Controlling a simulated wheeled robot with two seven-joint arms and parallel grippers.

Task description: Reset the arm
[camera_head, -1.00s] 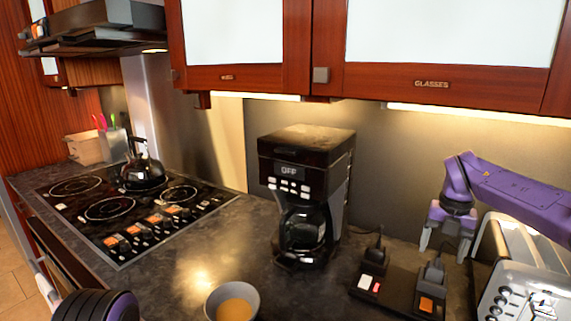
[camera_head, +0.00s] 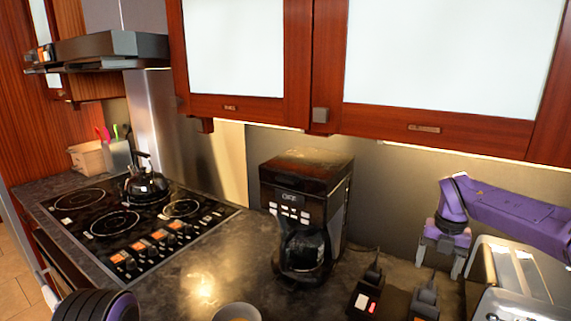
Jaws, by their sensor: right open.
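My right arm is purple and comes in from the right edge, above the toaster. My right gripper (camera_head: 440,259) points down with its fingers apart, empty, over the counter behind the power strip and left of the toaster. It appears clear of both. A dark round part of my left arm (camera_head: 97,305) shows at the bottom left. My left gripper is out of the picture.
A coffee maker (camera_head: 301,185) stands mid-counter. A toaster (camera_head: 511,278) is at right, with a power strip (camera_head: 393,303) beside it. A bowl (camera_head: 237,312) is at the bottom edge. A kettle (camera_head: 146,184) sits on the stove (camera_head: 117,222). Wooden cabinets (camera_head: 420,128) hang above.

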